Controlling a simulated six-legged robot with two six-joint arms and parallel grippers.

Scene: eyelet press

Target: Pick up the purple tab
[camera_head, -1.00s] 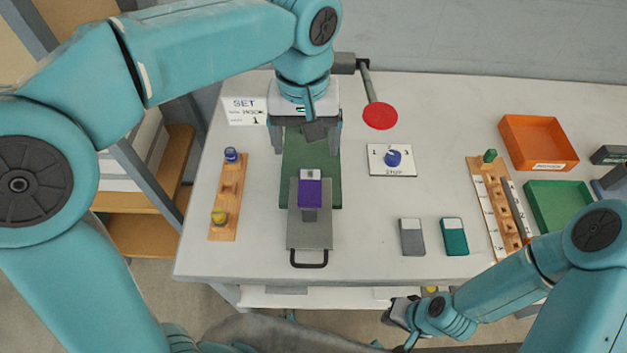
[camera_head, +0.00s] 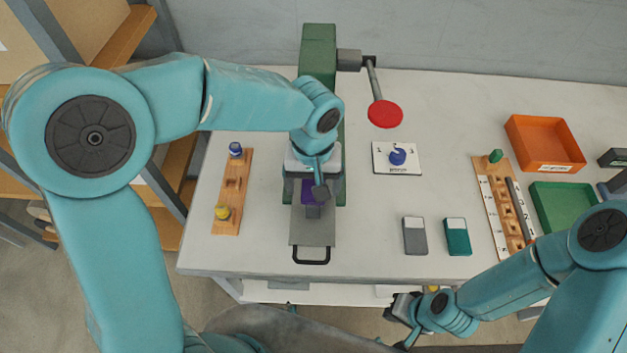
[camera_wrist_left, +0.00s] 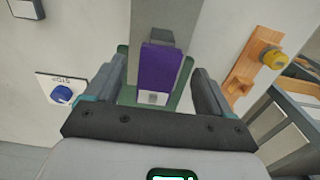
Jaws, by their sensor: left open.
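The purple tab (camera_wrist_left: 159,68) lies on the grey sliding plate of the green press, with a pale end square nearest the gripper in the left wrist view. In the head view only part of the purple tab (camera_head: 308,190) shows beneath my left gripper (camera_head: 315,195). My left gripper (camera_wrist_left: 152,95) is open, with one finger on each side of the tab and apart from it. My right gripper (camera_head: 400,318) is low at the table's front edge; its fingers are too small to tell their state.
The grey plate (camera_head: 313,232) has a black handle at the front. A grey tab (camera_head: 415,238) and a teal tab (camera_head: 457,238) lie to the right. A wooden rack (camera_head: 232,185) with blue and yellow knobs stands left. The red lever knob (camera_head: 385,114) is behind right.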

